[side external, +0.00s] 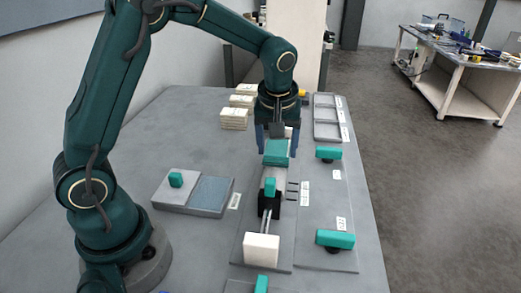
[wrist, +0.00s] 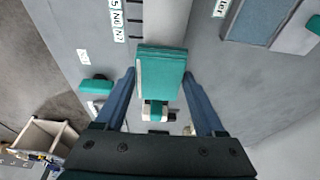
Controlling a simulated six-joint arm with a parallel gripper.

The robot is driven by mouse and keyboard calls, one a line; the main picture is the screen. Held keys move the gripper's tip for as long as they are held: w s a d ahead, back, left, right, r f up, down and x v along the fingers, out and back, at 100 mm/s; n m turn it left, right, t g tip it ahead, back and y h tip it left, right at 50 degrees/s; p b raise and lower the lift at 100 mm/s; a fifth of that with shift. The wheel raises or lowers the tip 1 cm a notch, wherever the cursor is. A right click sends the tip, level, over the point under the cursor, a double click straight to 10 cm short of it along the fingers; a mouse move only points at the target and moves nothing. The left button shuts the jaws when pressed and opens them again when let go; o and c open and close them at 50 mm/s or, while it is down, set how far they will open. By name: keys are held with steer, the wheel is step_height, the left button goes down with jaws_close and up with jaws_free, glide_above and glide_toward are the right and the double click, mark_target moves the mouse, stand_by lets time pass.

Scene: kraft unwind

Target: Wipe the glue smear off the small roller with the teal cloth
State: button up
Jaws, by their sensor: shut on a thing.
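My gripper (side external: 276,150) is shut on the teal cloth (side external: 276,158), a folded block over the far end of the machine in the middle of the table. In the wrist view the cloth (wrist: 160,72) sits between the two blue fingers. A light grey, smooth part (wrist: 165,18) of the machine runs out from under the cloth there; I cannot tell for sure whether it is the small roller. I cannot tell whether the cloth touches it. No glue smear can be made out.
A white block (side external: 262,249) and teal-topped part (side external: 270,187) lie along the machine. Teal-handled pieces (side external: 328,153) (side external: 335,239) stand to its right. A flat tray with a blue-grey pad (side external: 210,192) lies left. Pale stacks (side external: 234,119) and a compartment tray (side external: 328,131) are behind.

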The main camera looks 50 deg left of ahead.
mark_target(274, 171)
steer(key=shift+w+a, duration=0.65)
steer(key=shift+a, duration=0.05)
steer(key=shift+s+d, duration=2.5)
step_height(274, 171, up, 8)
